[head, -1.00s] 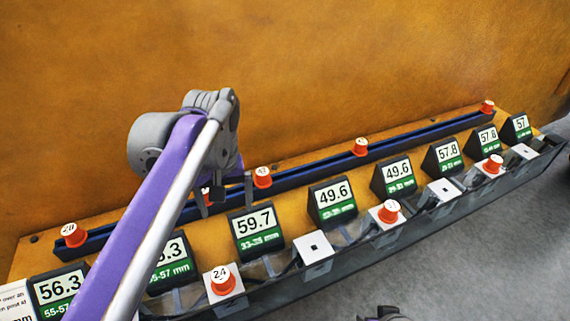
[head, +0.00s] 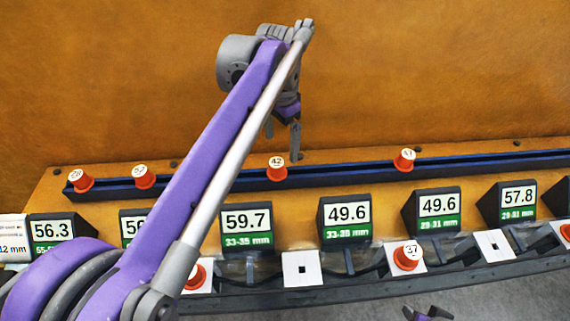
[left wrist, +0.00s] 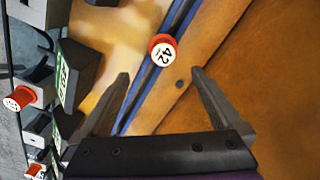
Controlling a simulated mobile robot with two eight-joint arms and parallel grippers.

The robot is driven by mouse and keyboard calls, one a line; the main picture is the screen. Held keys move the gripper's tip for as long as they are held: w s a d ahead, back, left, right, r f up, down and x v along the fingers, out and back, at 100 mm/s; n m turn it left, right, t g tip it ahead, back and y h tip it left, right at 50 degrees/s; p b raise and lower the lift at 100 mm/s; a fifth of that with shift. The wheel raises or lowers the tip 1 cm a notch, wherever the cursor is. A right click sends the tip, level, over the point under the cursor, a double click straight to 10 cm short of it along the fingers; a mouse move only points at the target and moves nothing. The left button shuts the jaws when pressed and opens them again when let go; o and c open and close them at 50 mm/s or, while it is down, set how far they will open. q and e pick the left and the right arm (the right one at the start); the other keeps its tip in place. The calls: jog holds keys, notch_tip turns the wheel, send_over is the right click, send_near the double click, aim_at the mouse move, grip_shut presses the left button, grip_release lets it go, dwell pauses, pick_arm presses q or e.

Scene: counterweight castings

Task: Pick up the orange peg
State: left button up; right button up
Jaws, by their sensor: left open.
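Several orange pegs with white numbered tops are in view, so which one the task means is not clear. Peg 42 (head: 277,168) stands on the dark blue rail (head: 340,171). My open, empty left gripper (head: 282,138) is above and close to it. In the left wrist view, peg 42 (left wrist: 162,50) lies ahead of the open fingers (left wrist: 160,82), not between them. Other pegs on the rail are 20 (head: 81,181), one whose number is unclear (head: 144,177) and 47 (head: 404,160). Part of what looks like my right gripper (head: 428,313) shows at the bottom edge.
In front of the rail is a row of black number stands, such as 59.7 (head: 247,229). Before them are white square blocks; one (head: 302,269) is empty and another holds peg 37 (head: 407,257). A brown wall (head: 430,70) rises behind. My left arm hides part of the row.

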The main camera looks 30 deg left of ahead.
aim_at(276, 162)
pick_arm(q)
jog(key=f, duration=0.2)
jog(key=shift+s+a+f, duration=0.1)
jog(key=shift+s+f, duration=0.1)
jog(key=shift+f, duration=0.75)
jog(key=f, duration=0.5)
jog(key=shift+s+a, duration=0.1)
jog(key=shift+a, duration=0.3)
jog(key=shift+r, duration=0.1)
jog(key=c, duration=1.5)
jog(key=shift+o, duration=0.2)
notch_tip(276, 162, up, 10)
jog(key=shift+p, duration=0.3)
